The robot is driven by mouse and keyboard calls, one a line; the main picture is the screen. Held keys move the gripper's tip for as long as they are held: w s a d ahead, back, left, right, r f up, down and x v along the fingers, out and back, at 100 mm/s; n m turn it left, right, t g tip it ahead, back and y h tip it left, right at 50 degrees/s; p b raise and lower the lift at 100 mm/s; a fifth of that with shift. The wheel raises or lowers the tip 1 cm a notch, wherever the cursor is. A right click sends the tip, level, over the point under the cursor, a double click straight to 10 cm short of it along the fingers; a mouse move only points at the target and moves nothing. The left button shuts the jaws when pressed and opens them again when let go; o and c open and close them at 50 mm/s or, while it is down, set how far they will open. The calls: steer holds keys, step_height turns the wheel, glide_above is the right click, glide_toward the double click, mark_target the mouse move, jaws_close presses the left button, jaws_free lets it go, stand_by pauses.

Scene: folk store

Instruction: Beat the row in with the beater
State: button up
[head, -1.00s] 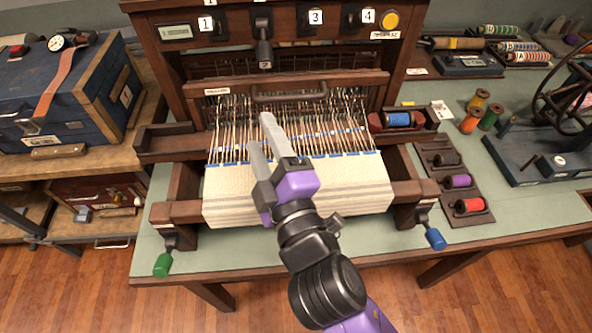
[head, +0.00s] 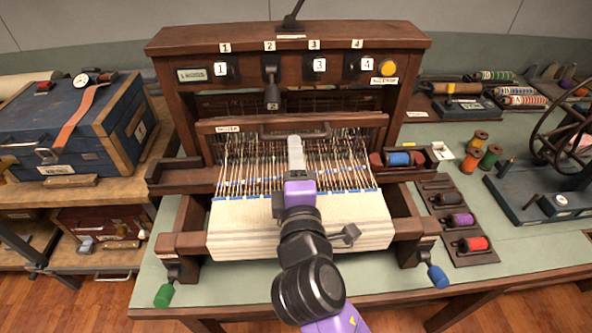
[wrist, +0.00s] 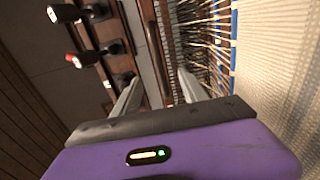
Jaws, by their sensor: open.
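The loom's beater (head: 350,122) is a brown wooden crossbar with a dark handle at its middle and a small label at its left. Cream warp threads (head: 240,160) run from it to the woven cloth (head: 240,225), whose far edge carries a line of blue weft pieces. My gripper (head: 296,145) is over the threads, its fingers pointing at the beater's handle and partly covering it. Contact with the handle cannot be told. In the wrist view my gripper (wrist: 158,77) shows two spread fingers with the beater bar (wrist: 158,45) beyond, between them.
Numbered levers stand above; lever 2 (head: 271,95) hangs low. A shuttle with a blue spool (head: 399,158) sits in the right tray. Green (head: 164,295) and blue (head: 438,276) knobs stick out in front. A blue case (head: 70,135) is at left, spools (head: 474,243) at right.

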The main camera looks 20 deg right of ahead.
steer(key=shift+p+x, duration=0.3)
steer(key=shift+x, duration=2.05)
steer(key=shift+c, duration=0.4)
jaws_close()
steer(key=v, duration=1)
steer(key=shift+s, duration=0.3)
steer(key=shift+a, duration=0.15)
